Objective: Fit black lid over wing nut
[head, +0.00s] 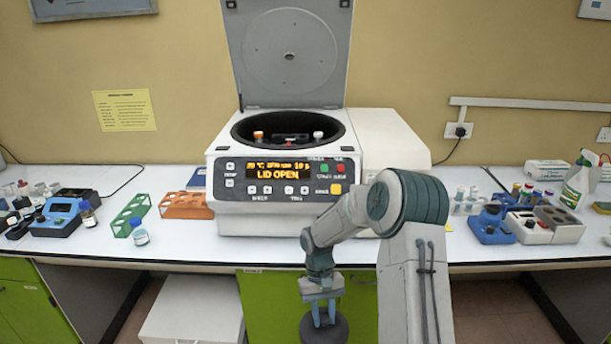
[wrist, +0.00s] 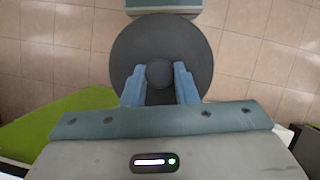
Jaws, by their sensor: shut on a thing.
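The black lid (head: 341,331) is a dark round disc with a small central knob. My gripper (head: 324,318) is shut on that knob and holds the lid low in front of the bench, below the worktop edge. In the wrist view the lid (wrist: 160,35) lies flat across the picture, with its knob between the blue fingers of my gripper (wrist: 158,75). The centrifuge (head: 290,175) stands on the bench with its cover raised and its bowl open. The wing nut cannot be made out clearly inside the bowl; the rotor's middle shows only as a small dark area between coloured caps.
The raised centrifuge cover (head: 290,55) stands upright behind the bowl. A green rack (head: 131,212) and an orange rack (head: 186,205) are left of the centrifuge. Blue and white instruments (head: 491,226) are at the right. Green cabinet doors (head: 262,300) are close behind the lid.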

